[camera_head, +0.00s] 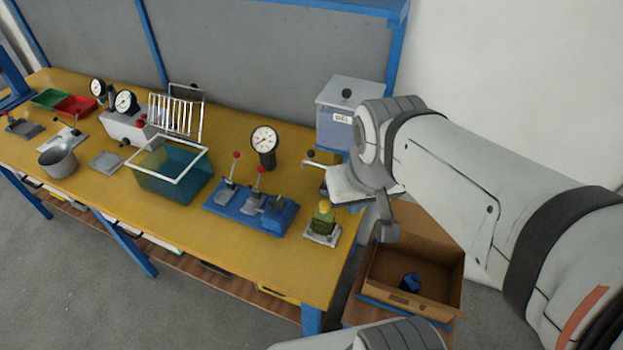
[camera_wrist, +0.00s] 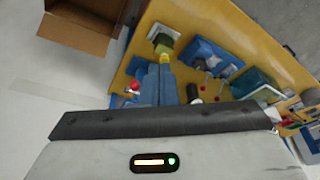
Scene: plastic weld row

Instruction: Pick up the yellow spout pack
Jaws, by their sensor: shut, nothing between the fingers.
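The yellow spout pack (camera_head: 324,212) stands on a small pale plate near the right end of the bench in the head view. It has a yellow top and a greenish lower part. It also shows in the wrist view (camera_wrist: 162,42), above the middle of the picture. My gripper (camera_wrist: 161,66) shows as blue fingers, shut and empty, pointing towards the pack with a gap that I cannot measure. In the head view my wrist is right of the pack and higher up, and the fingertips are hard to make out.
A blue lever fixture (camera_head: 250,206) stands left of the pack, with a dial gauge (camera_head: 265,142) behind it. A lidded grey box (camera_head: 345,115) stands at the back. An open cardboard box (camera_head: 440,270) is beside the bench's right end. The front bench strip is clear.

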